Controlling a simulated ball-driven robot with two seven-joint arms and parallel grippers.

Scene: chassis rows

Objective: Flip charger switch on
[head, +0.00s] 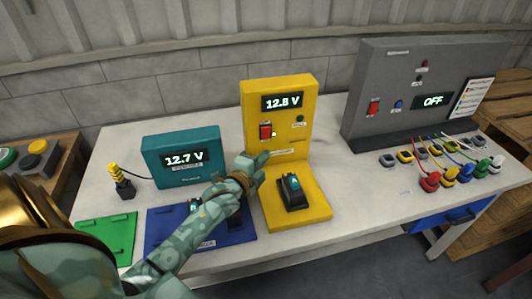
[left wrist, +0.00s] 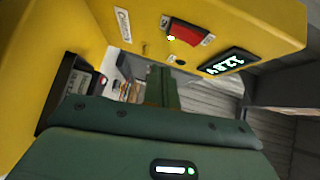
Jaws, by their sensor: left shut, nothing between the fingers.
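The yellow charger (head: 290,90) stands upright on the table with a lit 12.8 V display (head: 282,102). Its red switch (head: 265,131) is on the front, below and left of the display; a small bright spot shows at its edge. The red switch also shows in the left wrist view (left wrist: 188,32). I cannot tell which way the rocker is tilted. My left gripper (head: 263,157) is shut and empty, just below the switch and apart from it. A black device (head: 291,191) with a teal light sits on the charger's yellow base. My right gripper is not in view.
A teal meter (head: 181,160) reading 12.7 V stands left, with a blue mat (head: 160,241) and green mat (head: 108,238) in front. A grey panel (head: 440,65) reading OFF stands right, with several coloured plugs and cables before it. White table is clear between charger and panel.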

